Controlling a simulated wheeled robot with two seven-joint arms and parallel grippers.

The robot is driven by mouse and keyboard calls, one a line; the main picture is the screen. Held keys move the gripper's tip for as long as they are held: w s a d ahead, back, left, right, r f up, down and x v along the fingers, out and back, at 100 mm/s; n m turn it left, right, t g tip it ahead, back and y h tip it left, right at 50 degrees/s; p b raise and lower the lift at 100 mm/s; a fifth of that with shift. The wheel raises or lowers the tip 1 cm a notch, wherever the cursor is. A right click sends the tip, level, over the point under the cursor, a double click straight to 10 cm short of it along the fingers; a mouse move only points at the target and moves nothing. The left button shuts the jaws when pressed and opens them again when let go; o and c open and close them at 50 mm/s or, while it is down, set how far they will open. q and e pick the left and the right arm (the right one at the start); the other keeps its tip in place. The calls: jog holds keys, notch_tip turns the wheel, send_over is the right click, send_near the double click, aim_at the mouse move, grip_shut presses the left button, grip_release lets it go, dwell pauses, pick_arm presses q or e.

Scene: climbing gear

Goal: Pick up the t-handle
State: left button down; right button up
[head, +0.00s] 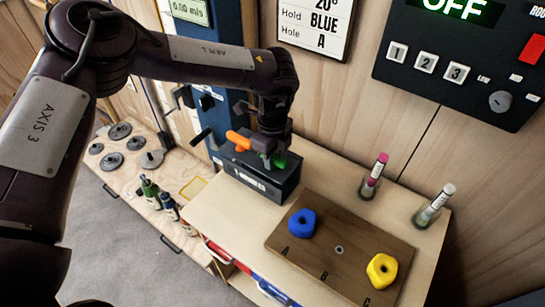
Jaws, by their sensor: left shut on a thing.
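My left gripper (271,150) reaches down from the upper left to the dark tool block (262,182) on the bench. It is shut on a t-handle at the top of the block. A green handle (280,161) shows right at its fingertips, partly hidden by them. An orange handle (238,140) sticks out just left of the fingers. The gripper hides much of the block's top, and I cannot tell whether the held handle's shaft is still in the block. My right gripper is not in view.
On the bench, a brown board (328,275) carries a blue hold (301,223) and a yellow hold (382,270). A pink-capped tube (374,175) and a white-capped tube (434,205) stand behind it. A control panel (460,55) and a sign (315,25) hang on the wall.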

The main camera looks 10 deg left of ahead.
pick_arm(q)
jog(key=shift+r, duration=0.45)
notch_tip(320, 180, up, 19)
jog(key=b, duration=0.3)
